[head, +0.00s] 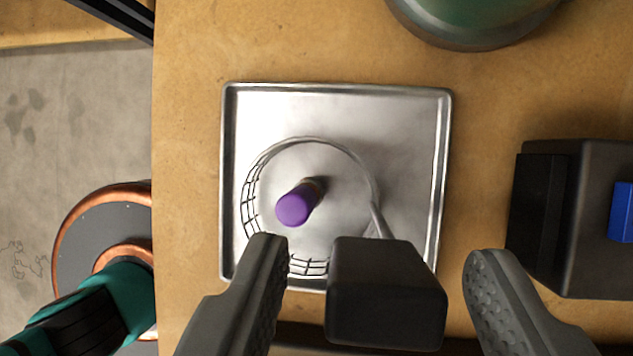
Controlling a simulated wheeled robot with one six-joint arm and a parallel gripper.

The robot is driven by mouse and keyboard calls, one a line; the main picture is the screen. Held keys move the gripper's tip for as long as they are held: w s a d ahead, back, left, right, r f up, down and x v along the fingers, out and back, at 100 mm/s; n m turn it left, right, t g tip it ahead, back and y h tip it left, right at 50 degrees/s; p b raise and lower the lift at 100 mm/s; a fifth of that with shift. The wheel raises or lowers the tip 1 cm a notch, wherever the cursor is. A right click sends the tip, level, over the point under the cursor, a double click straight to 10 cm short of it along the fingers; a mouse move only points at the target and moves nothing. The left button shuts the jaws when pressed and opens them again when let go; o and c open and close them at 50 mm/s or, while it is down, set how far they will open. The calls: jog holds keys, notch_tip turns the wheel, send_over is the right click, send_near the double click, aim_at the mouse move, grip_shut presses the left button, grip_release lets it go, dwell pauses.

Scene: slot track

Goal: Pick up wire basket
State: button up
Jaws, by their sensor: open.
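The wire basket (249,203) is round, with a thin metal rim. It sits on a square metal tray (400,130). A purple-topped cylinder (295,208) is inside the basket. A metal rod runs from the basket's right side to a black block-shaped handle (385,305) at the lower middle. My gripper (375,250) is open, with one grey finger to the left of the handle and the other to the right. There is a gap on both sides, wider on the right. Whether the fingers are level with the handle in height I cannot tell.
A black box-like object with a blue part (590,220) stands on the wooden table (190,130) at the right. A green rounded object (475,20) is at the top right. The table's left edge drops to a grey floor (90,120). Bare wood surrounds the tray.

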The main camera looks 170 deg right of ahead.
aim_at(376, 240)
jog(key=x, duration=0.3)
jog(key=shift+a+f, duration=0.1)
jog(key=shift+f, duration=0.15)
jog(key=shift+c, duration=0.4)
grip_shut()
jog(key=shift+r, duration=0.15)
